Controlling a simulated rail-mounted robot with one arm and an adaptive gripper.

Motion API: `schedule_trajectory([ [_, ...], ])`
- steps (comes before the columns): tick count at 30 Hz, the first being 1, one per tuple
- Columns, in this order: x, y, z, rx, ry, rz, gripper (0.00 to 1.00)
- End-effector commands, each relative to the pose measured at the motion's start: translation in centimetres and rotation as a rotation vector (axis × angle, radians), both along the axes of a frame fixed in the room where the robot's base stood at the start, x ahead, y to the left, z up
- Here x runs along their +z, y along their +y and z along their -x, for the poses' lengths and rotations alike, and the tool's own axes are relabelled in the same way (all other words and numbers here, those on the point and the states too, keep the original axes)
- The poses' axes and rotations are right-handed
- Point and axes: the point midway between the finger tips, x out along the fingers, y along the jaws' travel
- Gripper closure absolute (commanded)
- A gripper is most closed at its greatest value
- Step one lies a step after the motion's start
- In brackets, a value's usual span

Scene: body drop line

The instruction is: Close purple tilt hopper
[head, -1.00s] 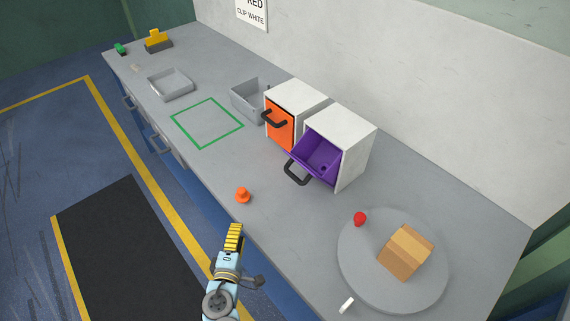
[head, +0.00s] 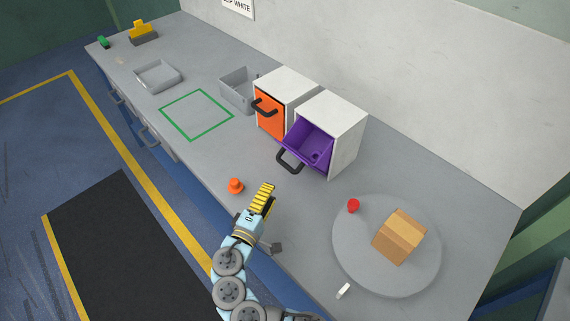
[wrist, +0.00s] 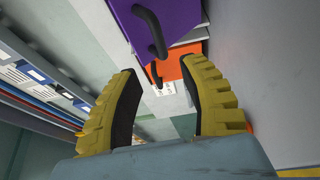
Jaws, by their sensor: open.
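The purple tilt hopper (head: 309,146) is tilted out of its white cabinet (head: 343,122), with its inside showing and its black handle (head: 290,161) at the front. A small object lies inside it, too dark to name. My gripper (head: 266,187) is over the counter in front of the hopper, short of the handle and not touching it. In the wrist view the two yellow fingers (wrist: 168,100) are spread apart with nothing between them. The purple hopper (wrist: 182,18) and its black handle (wrist: 150,30) appear beyond the fingertips.
The orange hopper (head: 270,114) beside it is shut. An orange knob-like piece (head: 235,186) stands on the counter left of my gripper. A round grey turntable (head: 350,250) at right bears a cardboard box (head: 399,237) and a red piece (head: 353,206). A white piece (head: 344,291) lies near the front edge.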

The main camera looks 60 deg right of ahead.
Motion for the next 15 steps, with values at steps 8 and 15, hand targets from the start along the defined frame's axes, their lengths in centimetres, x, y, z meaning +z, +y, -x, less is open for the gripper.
schedule_trajectory([
  [8, 0.2, -5.1, -0.1, -0.004, -0.002, 0.001, 0.57],
  [15, 0.3, -9.0, -0.2, -0.003, -0.003, 0.0, 0.57],
])
